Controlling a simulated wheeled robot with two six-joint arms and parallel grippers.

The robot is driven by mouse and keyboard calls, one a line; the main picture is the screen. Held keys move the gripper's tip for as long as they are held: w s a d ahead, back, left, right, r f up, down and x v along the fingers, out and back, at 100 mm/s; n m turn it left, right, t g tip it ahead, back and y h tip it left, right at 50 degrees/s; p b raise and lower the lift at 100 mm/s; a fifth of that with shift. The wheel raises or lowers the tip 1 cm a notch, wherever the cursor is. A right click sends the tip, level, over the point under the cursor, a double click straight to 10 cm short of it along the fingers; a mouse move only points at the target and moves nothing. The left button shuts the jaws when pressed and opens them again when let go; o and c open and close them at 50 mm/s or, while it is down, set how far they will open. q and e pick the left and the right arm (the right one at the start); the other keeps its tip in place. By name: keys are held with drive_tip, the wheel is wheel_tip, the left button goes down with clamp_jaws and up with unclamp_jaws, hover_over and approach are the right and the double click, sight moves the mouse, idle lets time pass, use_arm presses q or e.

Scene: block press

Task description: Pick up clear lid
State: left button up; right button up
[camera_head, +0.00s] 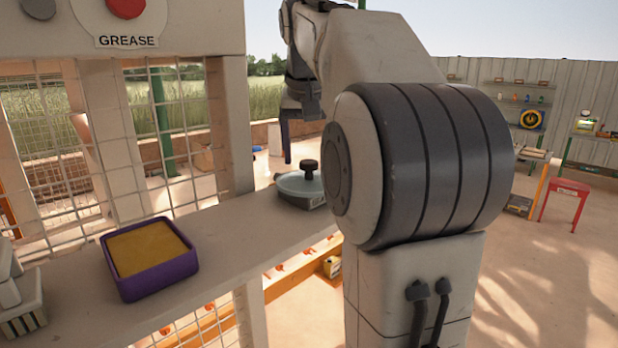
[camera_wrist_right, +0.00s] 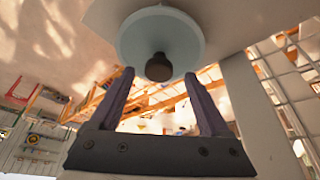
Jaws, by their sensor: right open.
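The clear lid (camera_head: 297,184), a pale round disc with a dark knob (camera_head: 309,168), sits at the far end of the ledge, on a low grey holder with lettering; my arm covers its right side. In the right wrist view the lid (camera_wrist_right: 160,34) is at the top, with its knob (camera_wrist_right: 159,66) pointing toward the gap between my fingers. My right gripper (camera_wrist_right: 159,76) is open and empty, its two purple-grey fingers apart. In the head view one finger (camera_head: 287,142) shows behind and above the lid. My left gripper is not in view.
A purple tray (camera_head: 160,287) filled with yellow material stands on the ledge (camera_head: 240,232), nearer me. A wire mesh and posts border the ledge's left side. A pale ribbed object (camera_head: 20,312) is at the lower left. The ledge between tray and lid is clear.

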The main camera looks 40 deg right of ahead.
sight(309, 161)
drive_tip(key=shift+p+x, duration=0.3)
drive_tip(key=shift+x, duration=1.3)
drive_tip(key=shift+s, duration=0.1)
clamp_jaws()
drive_tip(key=shift+r, duration=0.1)
